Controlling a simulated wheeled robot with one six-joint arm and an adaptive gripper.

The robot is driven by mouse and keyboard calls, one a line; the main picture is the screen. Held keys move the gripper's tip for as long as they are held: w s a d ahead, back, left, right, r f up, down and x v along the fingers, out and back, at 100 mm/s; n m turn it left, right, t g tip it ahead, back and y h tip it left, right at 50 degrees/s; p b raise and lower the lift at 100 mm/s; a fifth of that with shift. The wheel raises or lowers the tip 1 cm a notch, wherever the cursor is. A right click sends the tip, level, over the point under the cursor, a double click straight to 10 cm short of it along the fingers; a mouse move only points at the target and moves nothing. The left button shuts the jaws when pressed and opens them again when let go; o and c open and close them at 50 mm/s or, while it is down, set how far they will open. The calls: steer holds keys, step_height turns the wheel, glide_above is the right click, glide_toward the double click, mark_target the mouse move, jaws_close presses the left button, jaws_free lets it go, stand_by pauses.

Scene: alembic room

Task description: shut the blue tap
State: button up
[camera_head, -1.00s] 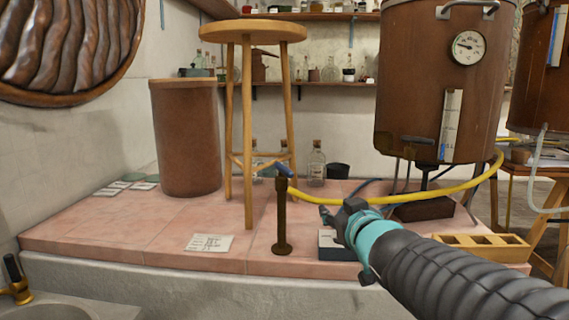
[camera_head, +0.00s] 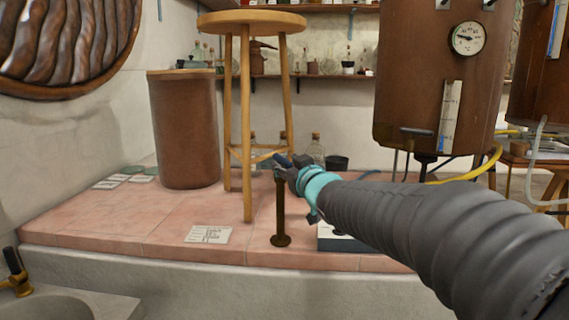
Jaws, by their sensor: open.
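The blue tap's lever (camera_head: 283,160) shows at the top of a short brown post (camera_head: 281,215) that stands on the pink tiled ledge. The lever is slightly tilted. My gripper (camera_head: 286,170) is open and reaches in from the right, its dark fingertips at the top of the post, right by the lever. I cannot tell whether they touch it or lie around it. My gripper and arm hide the tap's body and part of the yellow hose (camera_head: 465,174).
A wooden stool (camera_head: 252,19) stands close behind the post, with a brown cylinder (camera_head: 185,130) to its left. A brown tank (camera_head: 430,80) with a gauge is at the right. A card (camera_head: 208,235) lies on the ledge (camera_head: 120,218). A dark-handled brass tap (camera_head: 16,272) is at lower left.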

mark_target(282, 157)
steer(key=shift+x, duration=1.7)
